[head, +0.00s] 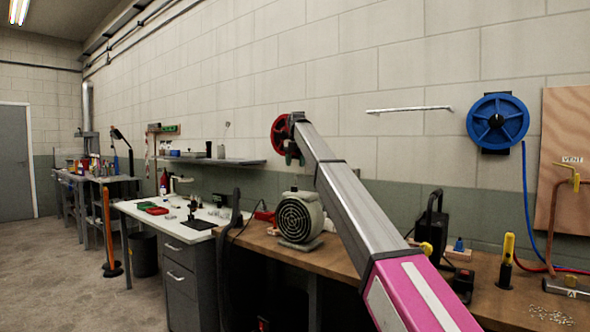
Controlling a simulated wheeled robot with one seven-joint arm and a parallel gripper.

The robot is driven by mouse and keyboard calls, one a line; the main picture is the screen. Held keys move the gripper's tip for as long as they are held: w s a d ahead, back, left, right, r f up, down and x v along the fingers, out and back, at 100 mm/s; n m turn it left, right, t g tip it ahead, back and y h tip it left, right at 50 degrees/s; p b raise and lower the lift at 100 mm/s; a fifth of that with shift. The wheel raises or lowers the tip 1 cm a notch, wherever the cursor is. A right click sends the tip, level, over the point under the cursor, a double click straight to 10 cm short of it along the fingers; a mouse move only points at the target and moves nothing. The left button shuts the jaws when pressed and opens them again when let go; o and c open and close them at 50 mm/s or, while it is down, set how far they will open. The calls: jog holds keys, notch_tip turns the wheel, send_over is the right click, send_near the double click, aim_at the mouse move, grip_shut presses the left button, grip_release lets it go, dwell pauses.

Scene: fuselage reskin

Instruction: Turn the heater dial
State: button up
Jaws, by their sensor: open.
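A grey drum-shaped unit with a round dark grille (299,219), which looks like the heater, stands on the brown wooden bench. I cannot make out a dial on it. My arm reaches from the lower right up and across to the upper left. A small dark part at its far end looks like my gripper (293,154), above the grille unit in the picture and apart from it. It holds nothing that I can see; its fingers are too small to tell apart.
A red round reel (279,134) shows behind my arm's end. A blue reel (497,120) hangs on the wall. A black device (431,222) and a yellow-handled tool (508,248) stand on the wooden bench (350,262). A white bench (150,212) with small items is at left.

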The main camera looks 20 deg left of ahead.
aim_at(294, 187)
jog(key=f+m, duration=0.1)
jog(key=f, duration=0.2)
jog(key=f+m, duration=0.2)
jog(key=f, duration=0.2)
jog(key=f+m, duration=0.1)
jog(key=f, duration=0.3)
jog(key=shift+a+m, duration=0.2)
jog(key=shift+m, duration=0.2)
jog(key=c, duration=0.9)
